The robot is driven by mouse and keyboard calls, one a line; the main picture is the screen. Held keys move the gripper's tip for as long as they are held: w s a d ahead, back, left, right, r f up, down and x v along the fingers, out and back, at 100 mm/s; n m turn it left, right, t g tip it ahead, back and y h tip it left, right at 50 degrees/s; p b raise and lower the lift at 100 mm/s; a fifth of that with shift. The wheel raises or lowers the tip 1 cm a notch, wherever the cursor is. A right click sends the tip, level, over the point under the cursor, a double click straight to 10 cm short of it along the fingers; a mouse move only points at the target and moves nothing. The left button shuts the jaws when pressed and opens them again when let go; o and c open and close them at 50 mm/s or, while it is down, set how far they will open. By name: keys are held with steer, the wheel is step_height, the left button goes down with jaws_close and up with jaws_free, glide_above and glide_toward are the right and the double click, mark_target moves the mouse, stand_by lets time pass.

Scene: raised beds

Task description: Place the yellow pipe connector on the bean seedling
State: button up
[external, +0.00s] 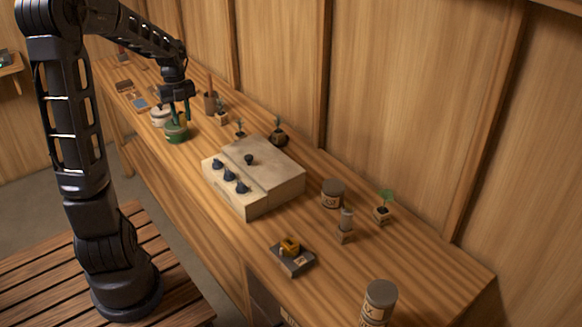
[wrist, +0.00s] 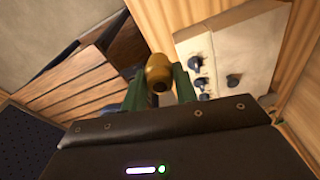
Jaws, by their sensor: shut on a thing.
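My gripper (external: 181,110) is over the far left part of the workbench, above a round green container (external: 177,132). In the wrist view its green fingers (wrist: 160,90) are shut on a yellow-brown rounded piece with a dark hole, which looks like the yellow pipe connector (wrist: 158,70). The connector cannot be made out in the external view. Several small seedlings stand on the bench. One with broad green leaves (external: 386,195) is in a small pot at the right; others are behind the pale box. I cannot tell for sure which is the bean seedling.
A pale box with dark knobs (external: 270,165) sits mid-bench. Labelled tins (external: 332,193) and (external: 379,300) stand at the right. A wooden wall runs behind. The front right bench top is partly clear.

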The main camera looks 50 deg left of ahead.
steer(key=w+d+r, duration=0.1)
steer(key=w+d, duration=0.4)
steer(key=w, duration=0.3)
steer(key=w+d+r, duration=0.1)
steer(key=w+d, duration=0.3)
steer(key=w, duration=0.4)
step_height(320, 180, up, 3)
glide_above(384, 212)
steer(key=shift+m, duration=0.4)
steer(key=f, duration=1.9)
steer(key=shift+w+a+f, duration=0.1)
steer(key=shift+a+f, duration=0.25)
steer(key=shift+f, duration=0.05)
steer(key=shift+f, duration=0.15)
steer(key=o, duration=1)
steer(key=shift+c, duration=0.2)
